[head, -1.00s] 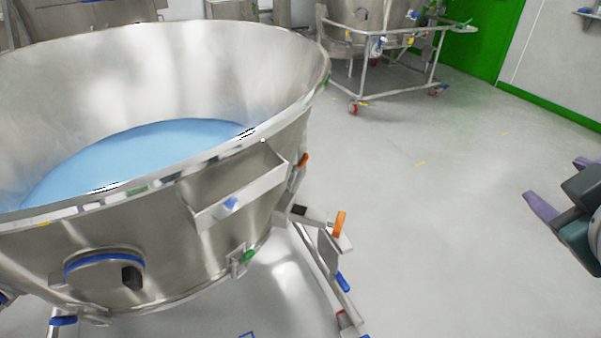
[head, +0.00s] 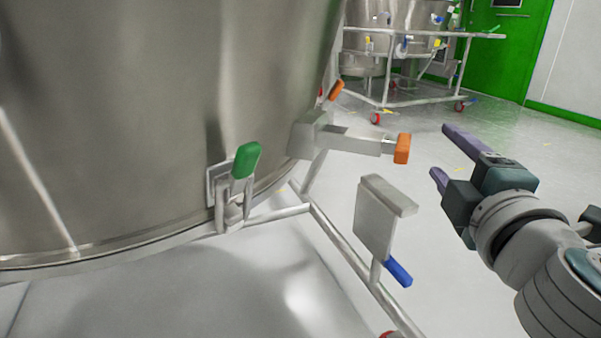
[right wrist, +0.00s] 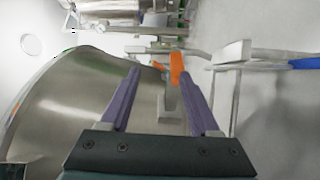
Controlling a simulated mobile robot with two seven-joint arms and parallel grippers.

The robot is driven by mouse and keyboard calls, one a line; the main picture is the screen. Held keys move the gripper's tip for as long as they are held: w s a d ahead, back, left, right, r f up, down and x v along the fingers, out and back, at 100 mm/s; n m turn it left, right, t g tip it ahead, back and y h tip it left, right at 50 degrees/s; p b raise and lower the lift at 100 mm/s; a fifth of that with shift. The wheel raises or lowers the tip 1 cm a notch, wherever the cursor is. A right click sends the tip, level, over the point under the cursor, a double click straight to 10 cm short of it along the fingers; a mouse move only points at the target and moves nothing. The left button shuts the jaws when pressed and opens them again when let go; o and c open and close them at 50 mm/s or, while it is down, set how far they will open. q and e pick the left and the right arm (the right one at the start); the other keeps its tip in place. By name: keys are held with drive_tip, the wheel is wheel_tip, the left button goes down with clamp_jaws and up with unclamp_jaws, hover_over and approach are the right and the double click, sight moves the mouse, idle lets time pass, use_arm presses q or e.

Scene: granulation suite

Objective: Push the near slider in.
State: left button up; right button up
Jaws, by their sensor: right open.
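The near slider is a grey metal bar with an orange end (head: 402,148), sticking out of a bracket on the side of the big steel bowl (head: 120,120). The orange end (right wrist: 177,69) also shows in the right wrist view, ahead between the two fingers. A second orange-ended slider (head: 336,90) sits farther along the bowl, partly hidden. My right gripper (head: 443,153) is open and empty, just right of the near slider's orange end and apart from it. Its purple fingers point toward the slider and bowl. My left gripper is out of view.
A green-handled latch (head: 246,160) sits on the bowl's lower wall. Below the slider, a flat metal plate (head: 376,220) and blue handle (head: 399,272) stand on the bowl's frame. Another vessel on a wheeled frame (head: 400,100) stands behind. Floor right of the frame is clear.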

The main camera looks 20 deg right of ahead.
sight(402, 148)
drive_tip(key=shift+n+y, duration=0.5)
drive_tip(key=shift+n, duration=0.1)
drive_tip(key=w+f+b, duration=0.1)
drive_tip(key=w, duration=0.2)
drive_tip(key=w+d+f+b, duration=0.1)
drive_tip(key=w, duration=0.3)
drive_tip(key=w+f, duration=0.1)
drive_tip(key=w, duration=0.3)
drive_tip(key=shift+d+f+b, duration=0.25)
drive_tip(key=shift+d+b, duration=0.05)
drive_tip(key=shift+b, duration=0.1)
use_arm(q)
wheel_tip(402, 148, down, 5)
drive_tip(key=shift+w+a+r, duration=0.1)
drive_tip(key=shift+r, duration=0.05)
use_arm(e)
clamp_jaws()
drive_tip(key=shift+w, duration=0.1)
